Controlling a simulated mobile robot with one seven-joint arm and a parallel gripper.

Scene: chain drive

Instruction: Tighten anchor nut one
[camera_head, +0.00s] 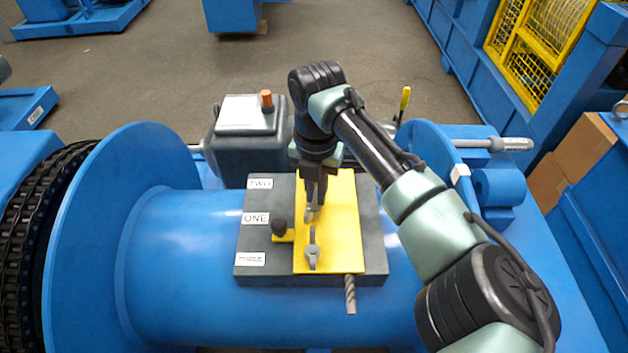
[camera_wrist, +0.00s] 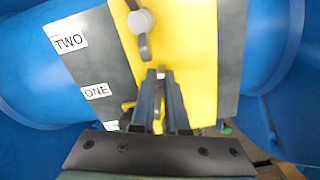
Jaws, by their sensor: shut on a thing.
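A yellow plate (camera_head: 343,225) lies on a dark grey block (camera_head: 262,195) on the blue drum, with labels TWO (camera_head: 260,183), ONE (camera_head: 255,219) and a third too small to read. My gripper (camera_head: 313,210) points down over the plate, level with ONE, and is shut on a small grey metal part (camera_wrist: 160,73), apparently a nut's lever; the fingers hide most of it. A grey nut with a lever (camera_wrist: 140,22) shows beyond the fingertips in the wrist view. Another grey lever piece (camera_head: 312,250) sits on the plate nearer the head camera.
A black knob (camera_head: 280,227) on a yellow pointer stands left of the plate. A ridged metal rod (camera_head: 350,294) sticks out at its near edge. A grey housing with an orange button (camera_head: 266,98) is behind. A blue flange (camera_head: 428,150) stands right, close to my arm.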

